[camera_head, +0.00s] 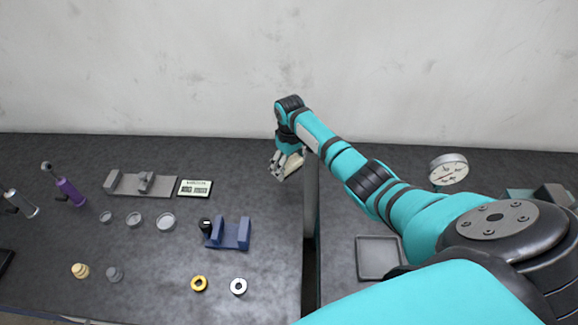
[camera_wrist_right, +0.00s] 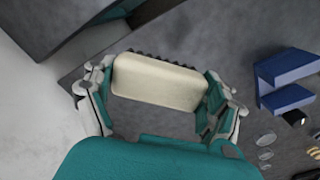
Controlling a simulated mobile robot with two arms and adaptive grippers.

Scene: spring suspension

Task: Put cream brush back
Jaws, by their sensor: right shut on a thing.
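The cream brush (camera_wrist_right: 157,82) is a cream block with dark bristles along one long edge. In the right wrist view it sits between the two fingers of my right gripper (camera_wrist_right: 160,95), which is shut on it. In the head view my right gripper (camera_head: 284,164) holds the brush (camera_head: 293,165) above the back right part of the left table, near the gap between the tables. The bristles are hidden in the head view. My left gripper is in neither view.
The left table (camera_head: 250,290) holds a blue holder (camera_head: 237,235), a grey fixture (camera_head: 155,186), a display card (camera_head: 195,187), rings, discs and a purple tool (camera_head: 70,191). Across the gap stand a grey tray (camera_head: 378,258) and a dial gauge (camera_head: 448,169). A wall rises behind.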

